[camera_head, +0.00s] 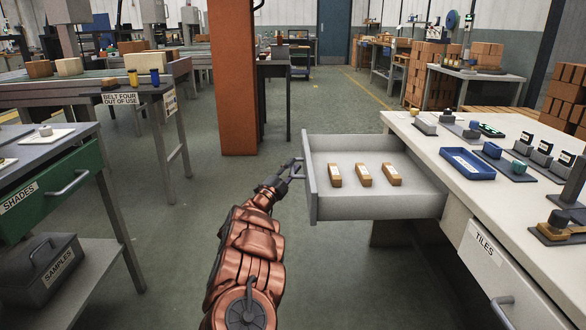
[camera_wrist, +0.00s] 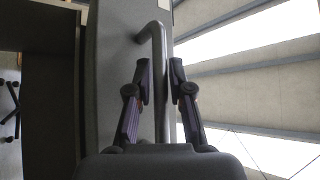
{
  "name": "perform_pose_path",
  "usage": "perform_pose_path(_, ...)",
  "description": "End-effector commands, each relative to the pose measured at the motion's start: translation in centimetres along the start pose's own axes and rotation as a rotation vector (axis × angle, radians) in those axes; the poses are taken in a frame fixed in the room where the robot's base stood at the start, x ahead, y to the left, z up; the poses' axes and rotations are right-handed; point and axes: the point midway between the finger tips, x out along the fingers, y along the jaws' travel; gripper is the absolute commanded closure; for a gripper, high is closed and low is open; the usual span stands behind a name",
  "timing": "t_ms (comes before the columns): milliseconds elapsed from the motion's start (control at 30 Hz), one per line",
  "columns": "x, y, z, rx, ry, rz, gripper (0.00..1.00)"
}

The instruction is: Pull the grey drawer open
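The grey drawer (camera_head: 375,206) stands far out from the white-topped workbench (camera_head: 470,173), at the centre right of the head view. Three small tan blocks with white labels (camera_head: 363,175) lie inside it. Its bar handle (camera_wrist: 160,85) is on the front panel, which shows as a grey slab (camera_wrist: 113,80) in the wrist view. My gripper (camera_head: 291,170) is at the handle, left of the drawer front. Finger contact is hard to see exactly.
A closed drawer labelled TILES (camera_head: 484,246) is in the workbench at lower right. A blue tray (camera_head: 461,163) and several small items stand on the top. A green SHADES drawer (camera_head: 50,190) is at left. An orange column (camera_head: 233,75) stands behind. Floor left of my arm is clear.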

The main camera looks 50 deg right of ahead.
Motion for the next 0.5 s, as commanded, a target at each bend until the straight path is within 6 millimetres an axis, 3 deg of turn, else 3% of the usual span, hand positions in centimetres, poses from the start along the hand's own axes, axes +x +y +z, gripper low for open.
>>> perform_pose_path(133, 0.08, 0.03, -0.09, 0.000, 0.002, 0.000, 0.61)
perform_pose_path(500, -0.13, 0.09, -0.11, 0.000, 0.002, 0.001, 0.61)
